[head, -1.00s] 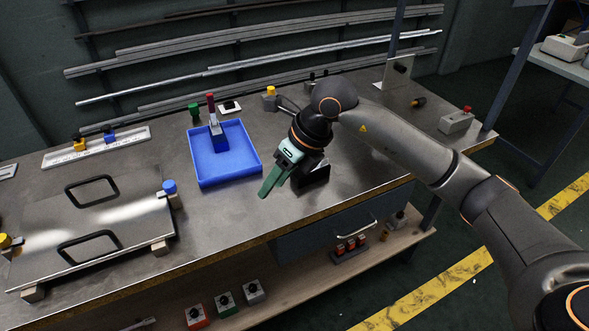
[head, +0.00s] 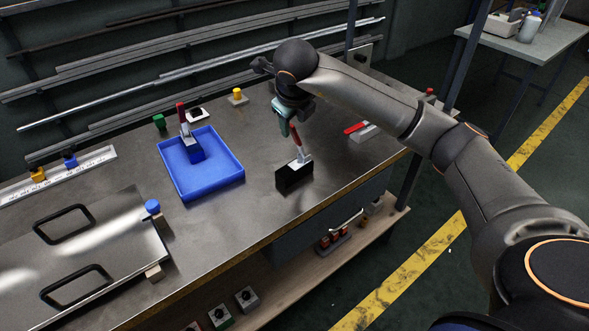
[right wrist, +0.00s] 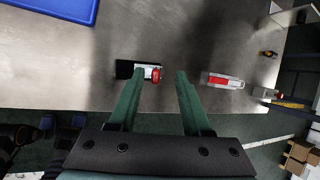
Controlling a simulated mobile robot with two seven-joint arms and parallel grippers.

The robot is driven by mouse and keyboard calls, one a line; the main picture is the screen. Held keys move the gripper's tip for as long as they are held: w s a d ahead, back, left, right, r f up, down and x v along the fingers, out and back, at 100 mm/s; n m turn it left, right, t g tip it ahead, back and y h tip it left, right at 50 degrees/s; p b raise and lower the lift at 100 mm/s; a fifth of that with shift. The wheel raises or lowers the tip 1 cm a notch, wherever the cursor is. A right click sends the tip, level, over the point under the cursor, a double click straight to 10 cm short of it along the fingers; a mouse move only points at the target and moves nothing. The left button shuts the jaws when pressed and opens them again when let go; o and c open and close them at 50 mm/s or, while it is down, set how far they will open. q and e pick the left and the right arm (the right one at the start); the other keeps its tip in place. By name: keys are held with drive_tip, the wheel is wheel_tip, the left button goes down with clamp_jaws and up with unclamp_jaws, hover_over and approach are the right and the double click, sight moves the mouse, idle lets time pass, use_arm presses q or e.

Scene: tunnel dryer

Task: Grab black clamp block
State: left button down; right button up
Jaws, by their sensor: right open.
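The black clamp block (head: 293,177) stands on the metal bench near its front edge, with a metal toggle clamp and an upright red handle on top. In the right wrist view the black block (right wrist: 124,69) lies by the left fingertip, with its red handle end between the fingers. My right gripper (head: 288,127) is open and empty, above and behind the block in the head view. In the right wrist view its two green fingers (right wrist: 160,73) are spread apart; whether one touches the clamp I cannot tell. My left gripper is not in view.
A blue tray (head: 229,182) left of the block holds a blue clamp block (head: 195,149). A grey clamp block with a red handle (head: 367,136) stands to the right. A metal plate with two black handles (head: 112,235) lies at the left. Bare bench surrounds the black block.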

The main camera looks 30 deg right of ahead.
drive_tip(key=x, duration=0.4)
drive_tip(key=p+x, duration=0.1)
drive_tip(key=x, duration=0.1)
drive_tip(key=shift+s+a+f, duration=0.1)
drive_tip(key=shift+s+f, duration=0.1)
drive_tip(key=shift+f, duration=0.2)
clamp_jaws()
drive_tip(key=shift+r, duration=0.1)
idle(1.0)
